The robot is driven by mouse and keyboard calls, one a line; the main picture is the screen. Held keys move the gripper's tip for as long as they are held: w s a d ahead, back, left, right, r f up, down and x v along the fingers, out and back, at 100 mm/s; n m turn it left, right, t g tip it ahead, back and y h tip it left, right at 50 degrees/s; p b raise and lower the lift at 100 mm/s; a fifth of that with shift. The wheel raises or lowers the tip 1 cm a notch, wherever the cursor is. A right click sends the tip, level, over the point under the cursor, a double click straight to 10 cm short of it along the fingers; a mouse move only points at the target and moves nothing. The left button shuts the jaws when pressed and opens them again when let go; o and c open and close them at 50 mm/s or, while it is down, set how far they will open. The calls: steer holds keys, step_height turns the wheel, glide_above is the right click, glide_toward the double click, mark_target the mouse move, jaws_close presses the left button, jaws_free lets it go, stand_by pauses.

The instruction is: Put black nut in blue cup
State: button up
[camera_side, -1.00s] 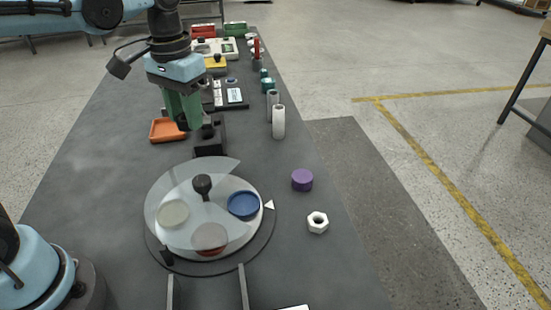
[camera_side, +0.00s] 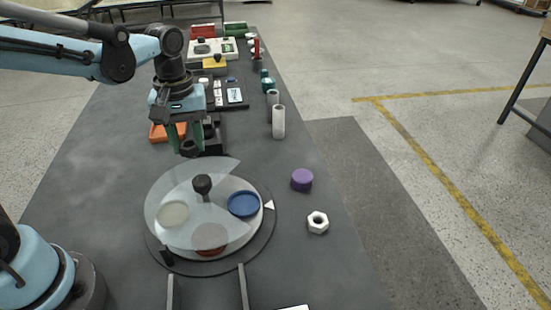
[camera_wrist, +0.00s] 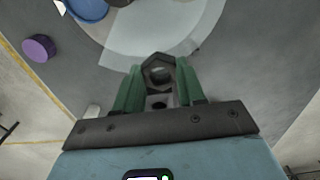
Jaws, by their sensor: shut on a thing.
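The black nut (camera_wrist: 158,72) is held between the green fingers of my gripper (camera_wrist: 158,86) in the wrist view. In the side view my gripper (camera_side: 186,142) is shut on the black nut (camera_side: 189,149), above the table just behind the turntable. The blue cup (camera_side: 243,204) is a shallow round dish on the right of the turntable (camera_side: 270,230). It lies outside the clear cover's visible sector and looks empty. Part of the blue cup (camera_wrist: 88,8) shows at the top left of the wrist view.
A purple cylinder (camera_side: 302,180) and a white nut (camera_side: 318,222) stand right of the turntable. A cream cup (camera_side: 173,214) and a reddish cup (camera_side: 210,237) are on it, with a dark central knob (camera_side: 202,184). An orange tray (camera_side: 158,133) lies behind my gripper.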

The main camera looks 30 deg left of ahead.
steer(key=w+a+f, duration=0.1)
steer(key=a+f, duration=0.1)
steer(key=a, duration=0.1)
steer(key=w+a+f, duration=0.1)
steer(key=a+f, duration=0.1)
steer(key=a, duration=0.2)
steer(key=w+a+f, duration=0.1)
steer(key=a+f, duration=0.1)
steer(key=a, duration=0.1)
steer(key=shift+a+f, duration=0.2)
steer(key=shift+f, duration=2.05)
steer(key=shift+f, duration=0.1)
steer(key=o, duration=0.8)
steer(key=shift+c, duration=0.2)
